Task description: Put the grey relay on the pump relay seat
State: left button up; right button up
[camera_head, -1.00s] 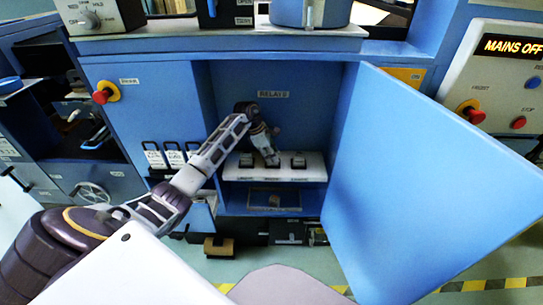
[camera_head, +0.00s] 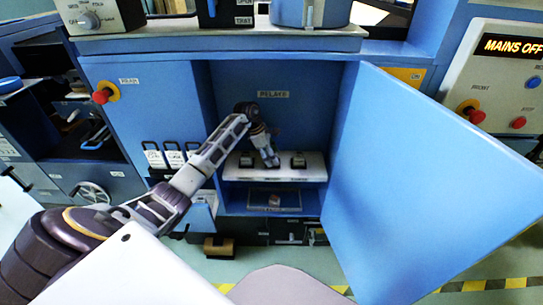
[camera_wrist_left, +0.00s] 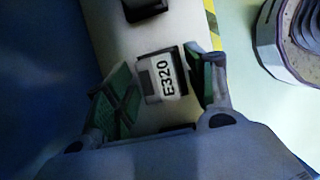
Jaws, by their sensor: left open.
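My left gripper (camera_head: 270,160) reaches into the open relay cabinet, its fingers down at the middle of the white shelf. In the left wrist view the gripper (camera_wrist_left: 158,84) is open. Its two green-padded fingers stand on either side of a grey relay (camera_wrist_left: 165,75) labelled E320, with the left finger a little apart from it. The relay rests on the pale shelf (camera_wrist_left: 118,50). In the head view the gripper hides it. Which seat is the pump's cannot be read. My right gripper is not in view.
Dark blocks stand on the shelf left (camera_head: 246,160) and right (camera_head: 298,160) of my gripper. A lower tray (camera_head: 290,200) holds a small reddish thing (camera_head: 274,200). The open blue door (camera_head: 420,180) bounds the right side. The cabinet's side wall stands close on the left.

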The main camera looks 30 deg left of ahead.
pick_arm(q)
jog(key=shift+r, duration=0.1)
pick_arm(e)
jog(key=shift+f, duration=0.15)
pick_arm(q)
jog(key=shift+v, duration=0.75)
jog(key=p+v, duration=0.1)
jog(key=v, duration=0.3)
jog(key=shift+a+r, duration=0.1)
jog(key=shift+r, duration=0.15)
jog(key=shift+s+a+r, duration=0.2)
jog(key=shift+r, duration=0.45)
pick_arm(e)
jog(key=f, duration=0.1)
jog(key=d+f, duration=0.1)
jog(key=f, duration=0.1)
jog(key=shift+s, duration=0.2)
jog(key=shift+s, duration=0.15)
